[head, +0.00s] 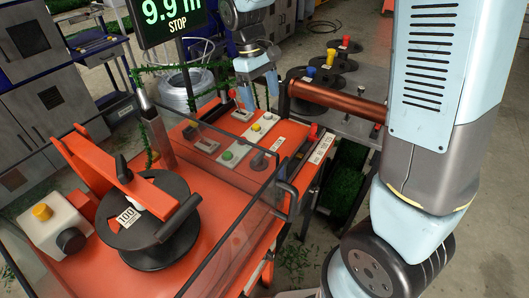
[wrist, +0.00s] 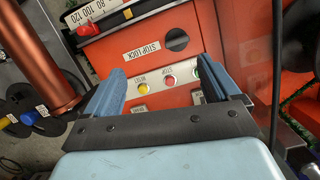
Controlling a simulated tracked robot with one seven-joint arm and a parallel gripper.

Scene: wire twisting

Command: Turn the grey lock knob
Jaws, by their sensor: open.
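The grey lock knob (wrist: 176,40) is a round, dark grey knob on the orange panel, beside the STOP LOCK label (wrist: 140,48). In the head view the knob (head: 258,161) shows near the front right of the orange machine top. My gripper (head: 258,90) is open and empty above the back of the panel. In the wrist view, my gripper (wrist: 160,85) has its two blue fingers wide apart over the button strip. The knob lies beyond the fingertips, apart from them.
A strip carries yellow (wrist: 143,88), red (wrist: 170,80) and green buttons, the green partly hidden by a finger. A scale (wrist: 95,10) with a red pointer (wrist: 88,28) borders the panel. A clear guard (head: 225,165) and a copper-coloured roller (head: 335,101) flank the panel.

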